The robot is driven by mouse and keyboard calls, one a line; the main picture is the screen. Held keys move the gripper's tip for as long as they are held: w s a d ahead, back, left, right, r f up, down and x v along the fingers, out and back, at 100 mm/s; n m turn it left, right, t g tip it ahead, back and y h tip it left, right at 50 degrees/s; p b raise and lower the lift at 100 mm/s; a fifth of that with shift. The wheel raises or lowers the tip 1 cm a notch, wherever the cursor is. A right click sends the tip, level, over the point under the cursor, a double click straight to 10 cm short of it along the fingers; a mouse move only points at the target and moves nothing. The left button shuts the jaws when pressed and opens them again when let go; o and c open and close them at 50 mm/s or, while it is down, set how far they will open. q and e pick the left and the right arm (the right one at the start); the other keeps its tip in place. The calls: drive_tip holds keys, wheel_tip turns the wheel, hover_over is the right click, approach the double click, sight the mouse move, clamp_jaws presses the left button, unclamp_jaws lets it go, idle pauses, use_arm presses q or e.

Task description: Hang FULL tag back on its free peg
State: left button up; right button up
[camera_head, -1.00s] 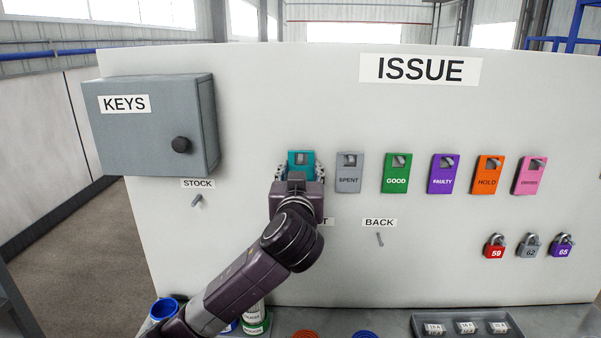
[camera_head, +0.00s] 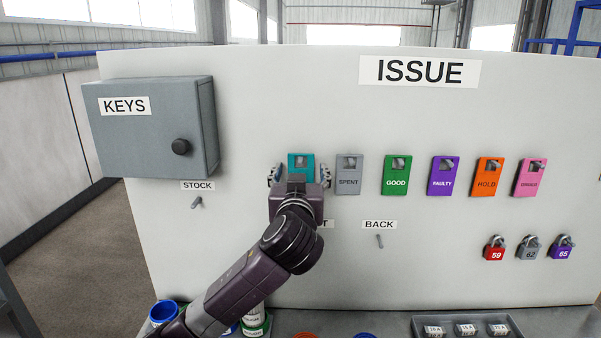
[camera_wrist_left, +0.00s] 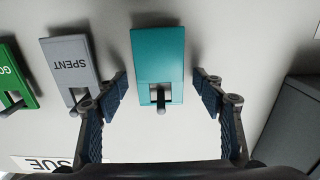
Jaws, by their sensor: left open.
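The teal tag (camera_head: 301,163) hangs on the board at the left end of the tag row; my gripper hides its lower part in the head view. In the left wrist view the teal tag (camera_wrist_left: 158,62) appears upside down, with a peg through its slot and no lettering readable. My left gripper (camera_head: 299,176) is open around the tag. In the wrist view its two fingers (camera_wrist_left: 163,92) stand apart on either side of the tag, with a gap on both sides. My right gripper is not in view.
The grey SPENT tag (camera_head: 348,175) hangs close to the right, with several other coloured tags beyond. A KEYS cabinet (camera_head: 150,128) juts out at left. Bare pegs sit under STOCK (camera_head: 197,202) and BACK (camera_head: 380,241). Padlocks (camera_head: 528,248) hang lower right.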

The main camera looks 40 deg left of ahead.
use_arm(q)
drive_tip(key=v, duration=0.7)
drive_tip(key=shift+s, duration=0.15)
drive_tip(key=shift+d, duration=0.15)
